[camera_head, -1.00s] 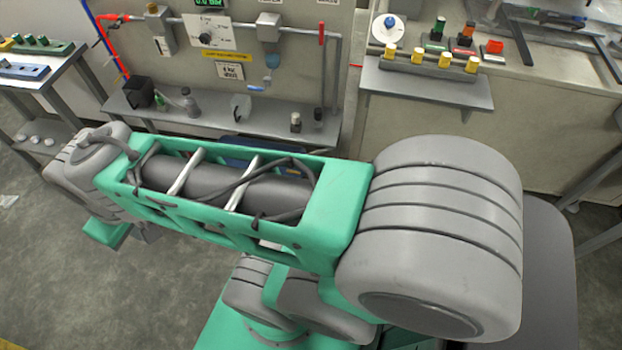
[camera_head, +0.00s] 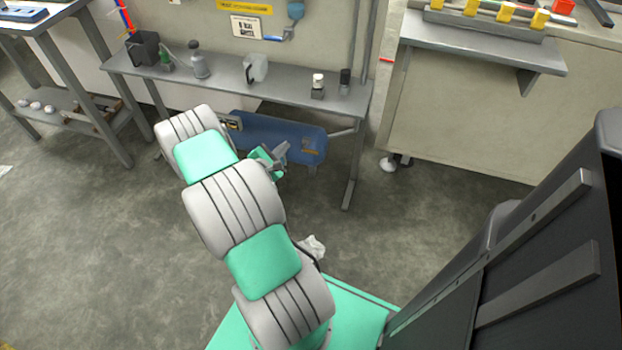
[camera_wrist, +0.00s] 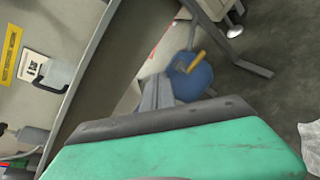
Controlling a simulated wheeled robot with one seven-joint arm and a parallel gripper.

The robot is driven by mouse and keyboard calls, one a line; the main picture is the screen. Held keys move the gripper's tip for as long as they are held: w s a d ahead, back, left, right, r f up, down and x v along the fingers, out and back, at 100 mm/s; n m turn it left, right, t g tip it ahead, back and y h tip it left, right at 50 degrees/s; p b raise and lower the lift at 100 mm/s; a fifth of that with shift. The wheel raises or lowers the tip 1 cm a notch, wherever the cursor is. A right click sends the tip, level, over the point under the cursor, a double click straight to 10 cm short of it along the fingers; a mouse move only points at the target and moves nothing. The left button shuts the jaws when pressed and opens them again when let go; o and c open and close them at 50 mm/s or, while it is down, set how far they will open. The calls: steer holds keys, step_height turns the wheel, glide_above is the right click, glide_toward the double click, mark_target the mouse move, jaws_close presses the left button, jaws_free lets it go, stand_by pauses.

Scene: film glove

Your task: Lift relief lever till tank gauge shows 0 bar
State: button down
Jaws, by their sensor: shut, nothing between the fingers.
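A blue tank (camera_head: 290,137) lies on its side under the grey bench, and its end shows in the wrist view (camera_wrist: 190,82). A short yellow-orange bar (camera_wrist: 198,62) stands out at the tank; I cannot tell for sure that it is the relief lever. A small brownish patch (camera_head: 311,146) shows on the tank in the head view. No gauge reading is legible.
The grey bench (camera_head: 215,84) above the tank carries bottles, a clear jug (camera_head: 256,68) and a black box (camera_head: 143,47). A bench leg (camera_head: 352,180) stands right of the tank. A side table (camera_head: 75,60) is at left. Open floor (camera_head: 440,200) lies to the right.

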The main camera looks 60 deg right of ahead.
steer(key=s+f+n+t+b, duration=0.1)
steer(key=s+f+n+b, duration=0.1)
steer(key=f, duration=0.5)
steer(key=s+f+n+t+h+b, duration=0.1)
steer(key=s+f+n+b, duration=0.1)
steer(key=s+f+n, duration=0.3)
step_height(320, 180, down, 3)
steer(key=shift+r+n+h, duration=0.1)
steer(key=shift+n+h, duration=0.2)
steer(key=shift+n, duration=0.9)
steer(key=shift+s, duration=0.1)
steer(key=d+b, duration=0.1)
steer(key=d, duration=0.2)
steer(key=w+d+f+b, duration=0.1)
steer(key=d, duration=0.2)
steer(key=d+b, duration=0.1)
steer(key=d, duration=0.2)
steer(key=shift+w+f, duration=0.15)
steer(key=shift+f, duration=0.15)
step_height(320, 180, up, 4)
steer(key=shift+w+a+r, duration=0.1)
